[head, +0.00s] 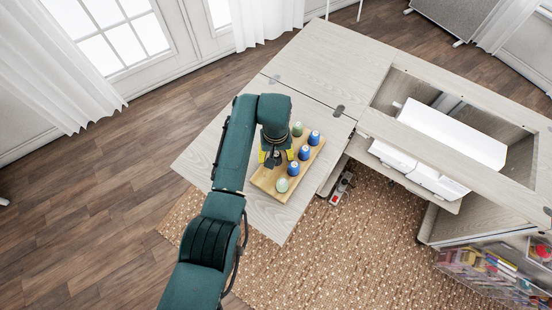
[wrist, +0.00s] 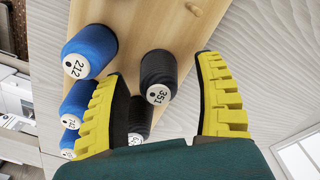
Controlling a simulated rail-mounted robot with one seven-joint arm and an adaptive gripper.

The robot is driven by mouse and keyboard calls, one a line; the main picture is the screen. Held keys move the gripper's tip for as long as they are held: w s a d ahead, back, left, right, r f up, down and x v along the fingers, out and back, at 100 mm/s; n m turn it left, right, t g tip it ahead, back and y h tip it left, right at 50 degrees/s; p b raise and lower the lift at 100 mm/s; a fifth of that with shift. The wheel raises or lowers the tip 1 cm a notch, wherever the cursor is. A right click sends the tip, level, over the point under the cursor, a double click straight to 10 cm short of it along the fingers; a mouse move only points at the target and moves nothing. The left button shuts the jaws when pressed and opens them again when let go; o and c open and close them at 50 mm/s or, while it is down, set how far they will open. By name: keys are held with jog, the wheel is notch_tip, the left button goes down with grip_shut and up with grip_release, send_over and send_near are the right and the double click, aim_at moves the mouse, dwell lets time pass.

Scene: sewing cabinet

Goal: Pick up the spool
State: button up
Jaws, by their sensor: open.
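A wooden spool board (head: 266,183) lies on the table leaf and holds several upright spools. A black spool (wrist: 158,72) marked 351 stands in the wrist view between the fingers of my gripper (wrist: 163,68). My gripper is open, with a yellow finger on each side, and the right finger is clearly apart from the spool. A second black spool (wrist: 139,120) is partly hidden behind the left finger. A blue spool (wrist: 91,52) marked 212 stands just left of the left finger. In the head view my gripper (head: 276,158) is over the board and largely hides the dark spools.
A bare peg (wrist: 196,9) shows in the wrist view. The table leaf (head: 215,150) is clear left of the board. A white sewing machine (head: 450,132) sits in the cabinet.

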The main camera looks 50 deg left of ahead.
jog(key=c, duration=1)
notch_tip(320, 180, up, 10)
jog(key=p, duration=0.3)
jog(key=shift+c, duration=0.2)
jog(key=shift+w, duration=0.1)
